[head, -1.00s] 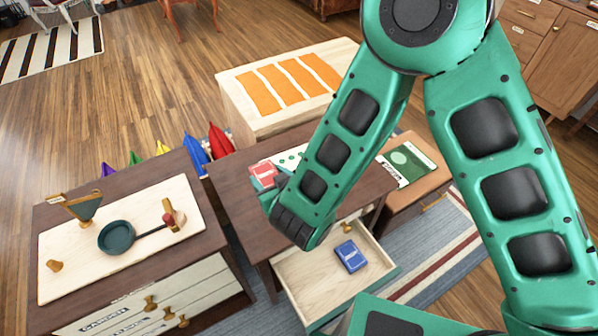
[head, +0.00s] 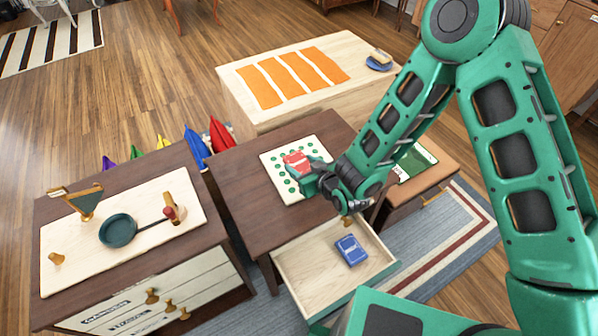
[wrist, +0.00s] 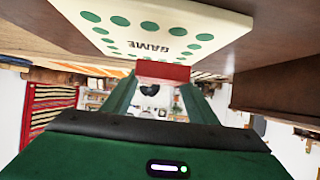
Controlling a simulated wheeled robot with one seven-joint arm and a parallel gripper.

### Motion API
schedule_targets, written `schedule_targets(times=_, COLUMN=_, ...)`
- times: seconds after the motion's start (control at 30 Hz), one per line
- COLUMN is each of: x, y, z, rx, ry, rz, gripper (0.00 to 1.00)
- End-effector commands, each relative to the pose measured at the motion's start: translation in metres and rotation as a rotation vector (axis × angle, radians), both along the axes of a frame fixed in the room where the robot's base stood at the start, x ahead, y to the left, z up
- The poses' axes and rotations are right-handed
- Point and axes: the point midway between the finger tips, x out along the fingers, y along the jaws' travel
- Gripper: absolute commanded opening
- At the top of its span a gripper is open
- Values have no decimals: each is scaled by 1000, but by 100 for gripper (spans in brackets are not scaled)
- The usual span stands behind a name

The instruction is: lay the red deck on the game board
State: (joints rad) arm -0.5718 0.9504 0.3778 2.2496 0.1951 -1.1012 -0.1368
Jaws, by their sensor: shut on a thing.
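The game board (head: 271,161) is a cream square with green dots, lying on the dark brown table. It also shows in the wrist view (wrist: 125,42), with the word GAME on it. The red deck (head: 297,159) appears over the board's middle in the head view. My gripper (head: 306,171) is shut on the red deck, which shows between its fingers in the wrist view (wrist: 163,71). I cannot tell whether the deck touches the board. The gripper and arm hide the board's near right part.
An open drawer (head: 310,268) below the table holds a blue deck (head: 351,249). A table with a pan (head: 118,230) stands left. A pale chest with orange strips (head: 283,77) stands behind. A small brown table (head: 440,170) with a green card is at right.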

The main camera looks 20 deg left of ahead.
Motion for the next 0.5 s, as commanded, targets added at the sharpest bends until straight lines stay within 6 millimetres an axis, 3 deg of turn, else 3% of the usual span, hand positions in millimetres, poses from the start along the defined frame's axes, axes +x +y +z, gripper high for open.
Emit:
schedule_targets(times=0.33, x=0, y=-1, z=-37, rx=-2, ry=3, rz=0, gripper=29)
schedule_targets(times=0.5, x=0, y=0, z=-40, rx=0, ry=0, rz=0, gripper=29)
